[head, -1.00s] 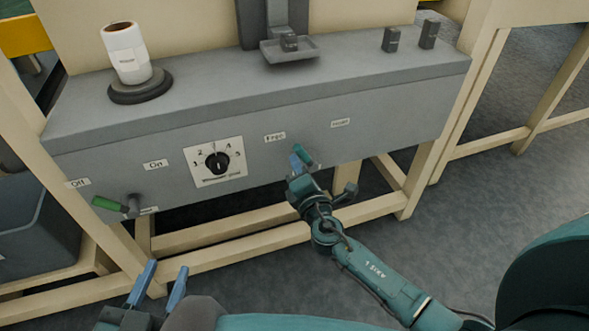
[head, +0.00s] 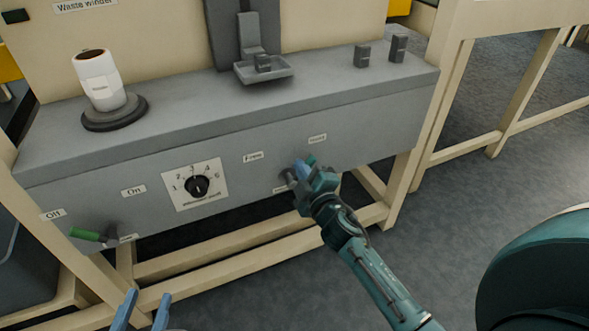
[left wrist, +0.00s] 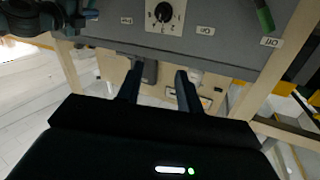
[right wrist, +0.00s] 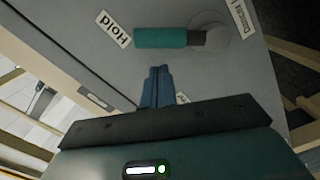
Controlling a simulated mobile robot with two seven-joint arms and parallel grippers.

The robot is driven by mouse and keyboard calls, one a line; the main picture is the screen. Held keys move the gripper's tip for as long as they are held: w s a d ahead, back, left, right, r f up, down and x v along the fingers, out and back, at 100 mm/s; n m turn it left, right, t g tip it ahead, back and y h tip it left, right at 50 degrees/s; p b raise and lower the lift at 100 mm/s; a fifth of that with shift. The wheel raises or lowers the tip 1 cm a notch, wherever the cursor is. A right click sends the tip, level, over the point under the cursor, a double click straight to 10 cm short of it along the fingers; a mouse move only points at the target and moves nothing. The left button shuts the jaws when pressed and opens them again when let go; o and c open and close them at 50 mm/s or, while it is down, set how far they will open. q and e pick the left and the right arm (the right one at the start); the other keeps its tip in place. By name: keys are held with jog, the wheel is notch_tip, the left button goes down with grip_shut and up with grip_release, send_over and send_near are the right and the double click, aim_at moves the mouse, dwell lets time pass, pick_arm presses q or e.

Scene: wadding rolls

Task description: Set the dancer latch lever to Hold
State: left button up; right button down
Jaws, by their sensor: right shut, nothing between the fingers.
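The dancer latch lever has a teal handle (right wrist: 160,38) and a grey round pivot (right wrist: 210,38) on the grey front panel. In the right wrist view the handle points at the Hold label (right wrist: 113,30). In the head view, only its teal tip (head: 311,160) shows below the Hold label (head: 317,138), partly behind my gripper. My right gripper (head: 300,167) is shut and empty. Its blue fingertips (right wrist: 158,75) are beside the handle, on its Free-label side; contact is unclear. My left gripper (head: 141,305) is open and empty, low in front of the panel.
The Free label (head: 253,157) is left of the lever. Further left are a dial (head: 197,186) and a green-handled lever (head: 87,234) near the Off label. A white roll (head: 99,80) stands on the ledge above. Cream frame legs stand below the panel.

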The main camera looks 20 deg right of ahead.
pick_arm(q)
jog(key=shift+s+a+f+n+g+y+p, duration=0.1)
jog(key=shift+a+f+n+g+y+p, duration=0.15)
jog(key=shift+g+y+p, duration=0.2)
pick_arm(e)
jog(key=shift+d+f+m, duration=0.25)
jog(key=shift+d+m, duration=0.6)
jog(key=shift+m, duration=0.65)
pick_arm(q)
jog(key=shift+r, duration=0.1)
